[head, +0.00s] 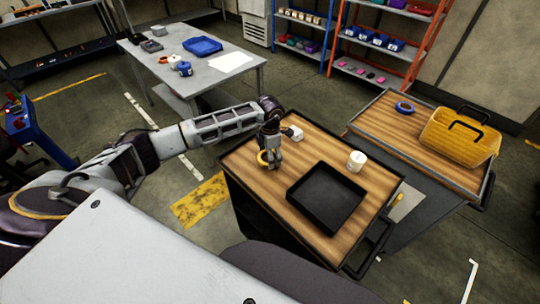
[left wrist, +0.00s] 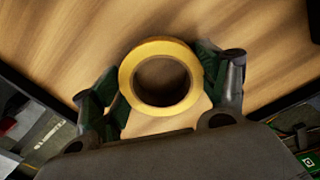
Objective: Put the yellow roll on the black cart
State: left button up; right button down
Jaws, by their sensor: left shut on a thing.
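The yellow roll (left wrist: 132,73) is a ring of tape, held between the fingers of my left gripper (left wrist: 160,90) in the left wrist view. In the head view the roll (head: 263,157) shows at the fingertips of my left gripper (head: 269,160), over the left part of the wooden top of the black cart (head: 318,155). The left gripper is shut on the roll. Whether the roll touches the wooden top I cannot tell. My right gripper is not in view.
A black tray (head: 326,197) lies on the cart top, right of the gripper. A white cylinder (head: 357,161) and a small white item (head: 295,133) also stand there. A second cart (head: 390,123) holds a blue ring (head: 404,107) and a yellow tool bag (head: 458,139).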

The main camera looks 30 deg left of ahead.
pick_arm(q)
jog(key=shift+f, duration=0.15)
jog(key=o, duration=1)
jog(key=shift+r, duration=0.2)
notch_tip(320, 180, up, 12)
jog(key=b, duration=0.1)
